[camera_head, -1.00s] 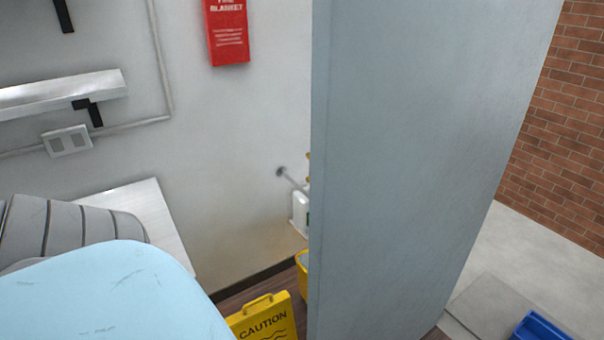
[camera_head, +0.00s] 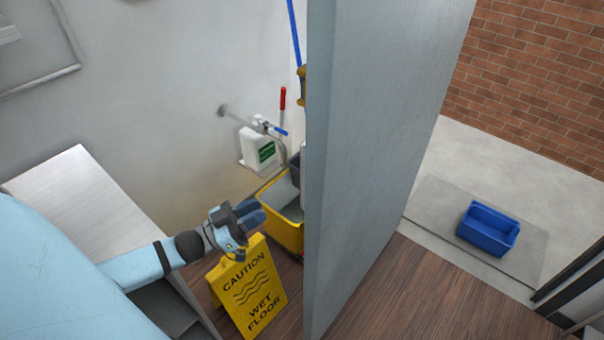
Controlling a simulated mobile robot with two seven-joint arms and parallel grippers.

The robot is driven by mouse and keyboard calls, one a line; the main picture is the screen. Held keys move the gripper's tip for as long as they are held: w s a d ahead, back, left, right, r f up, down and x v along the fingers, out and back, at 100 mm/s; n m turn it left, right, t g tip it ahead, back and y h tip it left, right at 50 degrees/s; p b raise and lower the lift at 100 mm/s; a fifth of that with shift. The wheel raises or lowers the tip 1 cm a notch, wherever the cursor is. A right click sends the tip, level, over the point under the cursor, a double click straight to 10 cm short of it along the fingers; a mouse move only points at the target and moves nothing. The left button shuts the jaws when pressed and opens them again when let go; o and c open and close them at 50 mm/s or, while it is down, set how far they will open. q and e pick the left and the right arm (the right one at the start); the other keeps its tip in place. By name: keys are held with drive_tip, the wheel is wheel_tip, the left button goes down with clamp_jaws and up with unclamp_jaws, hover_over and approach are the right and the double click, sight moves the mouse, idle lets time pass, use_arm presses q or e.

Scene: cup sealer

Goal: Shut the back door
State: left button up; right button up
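The back door (camera_head: 385,130) is a pale blue-grey slab standing open. Its near edge faces me and its right face slants away toward the outside. My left gripper (camera_head: 258,213) is on the left side of the door, in front of the yellow bucket and above the caution sign. A gap shows between it and the door's edge in the picture. Its fingers look close together, but I cannot tell whether they are open or shut. It does not appear to hold anything. The door's handle is not visible. My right gripper is out of view.
A yellow caution sign (camera_head: 250,290) stands on the wooden floor, with a yellow mop bucket (camera_head: 286,226) behind it, left of the door. A metal counter (camera_head: 85,190) is at left. Outside, a blue crate (camera_head: 487,230) sits on a mat (camera_head: 435,205). Floor right of the door is clear.

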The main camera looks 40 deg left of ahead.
sight(303, 168)
use_arm(q)
drive_tip(key=w+d+r+m+h+p, duration=0.2)
drive_tip(key=w+d+r, duration=0.4)
drive_tip(key=w+r, duration=0.3)
drive_tip(key=shift+w+d+h+p, duration=0.15)
drive_tip(key=shift+w+h+p, duration=0.2)
drive_tip(key=shift+w+h, duration=0.25)
clamp_jaws()
